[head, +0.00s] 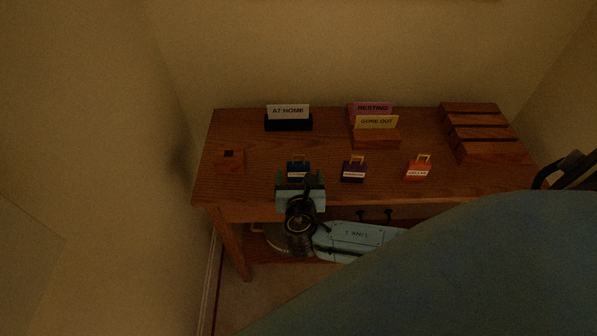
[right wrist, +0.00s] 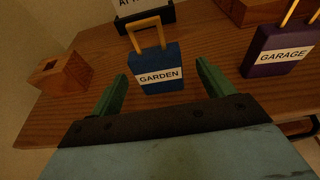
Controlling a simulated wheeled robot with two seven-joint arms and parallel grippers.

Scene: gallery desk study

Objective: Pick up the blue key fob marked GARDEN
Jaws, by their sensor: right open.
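The blue key fob marked GARDEN (right wrist: 157,68) stands upright on the wooden desk, with a yellow loop on top. In the right wrist view it sits between and just beyond the two green fingers of my right gripper (right wrist: 158,88), which is open and empty. In the head view the fob (head: 298,163) stands at the desk's front left, partly hidden behind my right gripper (head: 300,178). My left gripper does not show.
The purple GARAGE fob (head: 353,171) and the orange CELLAR fob (head: 418,170) stand to the right. Behind are the AT HOME card (head: 288,112), the GONE OUT card (head: 377,122) and a slotted block (head: 485,130). A small wooden block (head: 230,160) stands left on the desk (head: 255,182).

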